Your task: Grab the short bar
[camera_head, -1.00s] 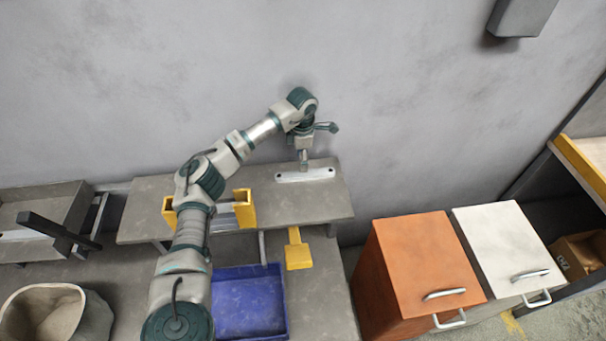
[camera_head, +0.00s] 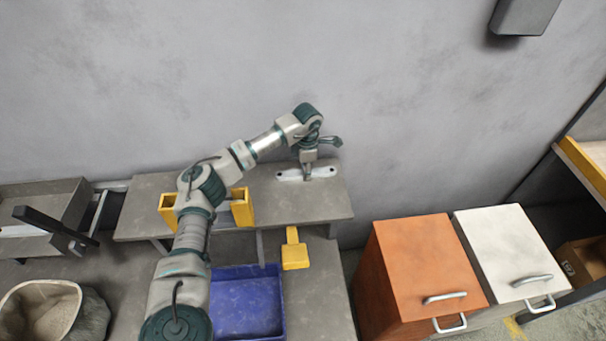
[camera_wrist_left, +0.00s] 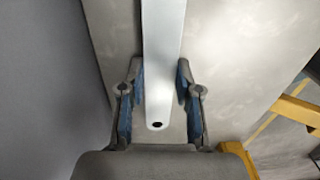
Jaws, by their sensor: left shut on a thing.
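The short bar (camera_head: 289,174) is a pale metal strip with rounded ends and a hole near an end. It lies on the grey raised shelf (camera_head: 320,205) near the wall. My left gripper (camera_head: 307,178) points down over the bar's middle and is shut on it. In the left wrist view the bar (camera_wrist_left: 163,50) runs between the two blue-padded fingers of the gripper (camera_wrist_left: 160,85), with its holed end toward the palm. My right gripper is not in view.
A yellow holder (camera_head: 242,208) stands on the shelf left of the bar, partly behind my arm. Below are a blue bin (camera_head: 283,312) and a yellow piece (camera_head: 295,256). Orange (camera_head: 425,260) and white (camera_head: 505,245) cabinets stand right. The wall is close behind.

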